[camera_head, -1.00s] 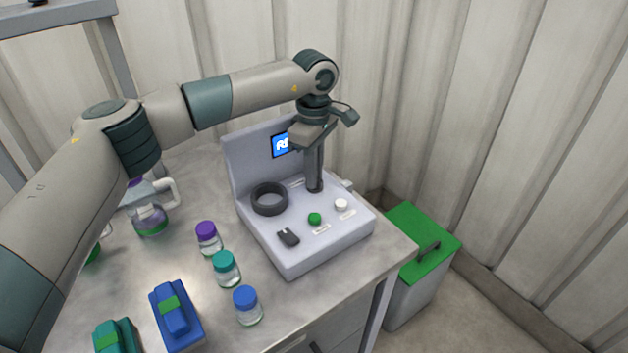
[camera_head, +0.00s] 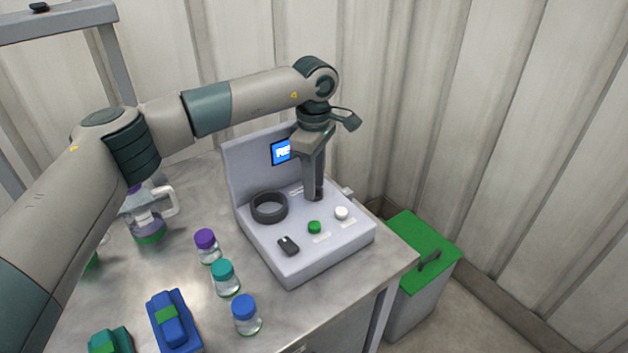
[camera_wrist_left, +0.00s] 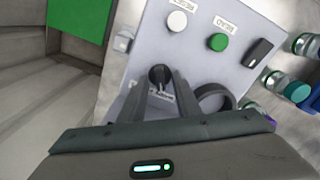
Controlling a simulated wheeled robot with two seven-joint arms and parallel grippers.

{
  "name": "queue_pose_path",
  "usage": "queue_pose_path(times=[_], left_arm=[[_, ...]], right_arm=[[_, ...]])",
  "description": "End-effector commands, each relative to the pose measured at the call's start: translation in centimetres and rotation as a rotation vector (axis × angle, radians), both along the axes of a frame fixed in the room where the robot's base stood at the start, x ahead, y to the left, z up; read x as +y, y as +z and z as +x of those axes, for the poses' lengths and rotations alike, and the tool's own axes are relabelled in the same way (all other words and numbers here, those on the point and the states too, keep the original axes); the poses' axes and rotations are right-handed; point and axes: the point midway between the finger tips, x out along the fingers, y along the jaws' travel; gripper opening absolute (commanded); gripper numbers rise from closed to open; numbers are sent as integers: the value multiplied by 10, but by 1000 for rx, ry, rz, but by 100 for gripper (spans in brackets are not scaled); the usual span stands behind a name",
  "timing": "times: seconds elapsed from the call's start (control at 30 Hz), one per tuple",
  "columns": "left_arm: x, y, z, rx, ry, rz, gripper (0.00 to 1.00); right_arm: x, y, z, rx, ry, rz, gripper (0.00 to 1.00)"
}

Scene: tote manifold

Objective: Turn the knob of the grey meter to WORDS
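The grey meter (camera_head: 300,250) stands on the metal table, with an upright back panel and a blue screen (camera_head: 281,152). White letters that look like "RE" show on the screen; the arm hides the rest. My left gripper (camera_head: 313,192) points down at the dark knob (camera_wrist_left: 160,75) at the back of the meter's top. In the left wrist view its two fingers (camera_wrist_left: 161,85) stand on either side of the knob and appear shut on it. In the head view the fingers mostly hide the knob. My right gripper is out of view.
On the meter are a black ring (camera_head: 269,207), a green button (camera_head: 314,227), a white button (camera_head: 341,213) and a black switch (camera_head: 288,246). Bottles, including a purple-capped one (camera_head: 206,246), stand left of it. A green-lidded bin (camera_head: 425,240) is on the floor at right.

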Motion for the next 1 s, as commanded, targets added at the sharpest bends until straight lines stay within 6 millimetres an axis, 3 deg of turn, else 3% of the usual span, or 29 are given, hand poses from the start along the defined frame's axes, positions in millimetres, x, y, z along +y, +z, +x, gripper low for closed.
queue_pose_path(times=[0.23, 0.43, 1.0], left_arm=[[0, 6, 0, 0, 0, 1, 30], [0, 27, 0, -2, 0, 0, 30], [0, 138, 1, -3, 1, 0, 30]], right_arm=[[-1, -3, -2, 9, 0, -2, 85], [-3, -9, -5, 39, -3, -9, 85], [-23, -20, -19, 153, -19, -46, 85]])
